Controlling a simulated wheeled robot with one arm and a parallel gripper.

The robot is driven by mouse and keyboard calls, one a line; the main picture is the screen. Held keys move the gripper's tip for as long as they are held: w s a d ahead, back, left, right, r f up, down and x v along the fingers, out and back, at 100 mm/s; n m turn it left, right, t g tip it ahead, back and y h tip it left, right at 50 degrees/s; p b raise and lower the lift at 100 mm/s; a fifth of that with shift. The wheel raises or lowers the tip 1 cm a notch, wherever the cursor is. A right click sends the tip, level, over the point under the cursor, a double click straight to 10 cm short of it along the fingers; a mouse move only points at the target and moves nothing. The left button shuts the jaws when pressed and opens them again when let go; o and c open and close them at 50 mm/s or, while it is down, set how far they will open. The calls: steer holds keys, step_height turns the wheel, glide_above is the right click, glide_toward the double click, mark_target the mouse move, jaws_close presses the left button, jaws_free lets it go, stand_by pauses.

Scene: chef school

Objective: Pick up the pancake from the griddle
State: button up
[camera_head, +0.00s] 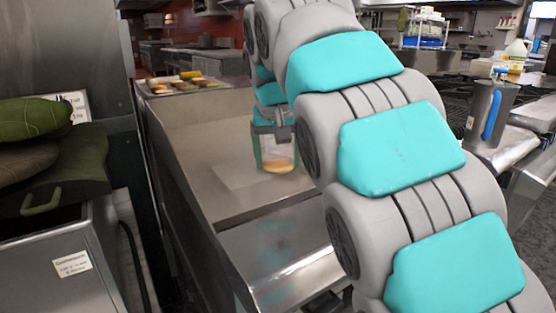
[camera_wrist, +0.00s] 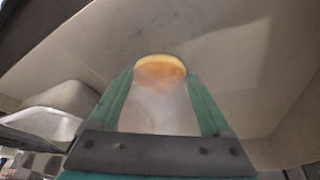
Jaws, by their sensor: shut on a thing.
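The pancake (camera_wrist: 160,69) is a small round disc with a pale yellow edge and a browned orange-tan face. In the wrist view it sits between the tips of the two green fingers. My gripper (camera_wrist: 159,76) is shut on it. In the head view the pancake (camera_head: 278,164) shows at the lower end of my gripper (camera_head: 277,160), over the griddle (camera_head: 232,181). The griddle is a wide steel surface with raised side walls. I cannot tell whether the pancake touches the griddle or is just above it. My arm hides the griddle's right part.
A tray of several food pieces (camera_head: 186,84) lies beyond the griddle's far end. Green oven mitts (camera_head: 38,135) lie on the left. A metal pitcher with a blue handle (camera_head: 490,112) and a white jug (camera_head: 516,52) stand on the right. The visible griddle surface is otherwise bare.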

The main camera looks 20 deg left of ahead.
mark_target(278, 158)
steer(key=shift+r, duration=0.15)
steer(key=shift+r, duration=1.6)
steer(key=s+d+b, duration=0.1)
steer(key=s+d, duration=0.1)
steer(key=s, duration=0.2)
steer(key=s+d+r+b, duration=0.1)
steer(key=s+d, duration=0.2)
steer(key=s, duration=0.1)
steer(key=s+d, duration=0.3)
steer(key=s, duration=0.2)
steer(key=shift+r+b, duration=0.25)
steer(key=shift+b, duration=0.15)
steer(key=shift+s+d, duration=0.15)
steer(key=shift+s, duration=0.15)
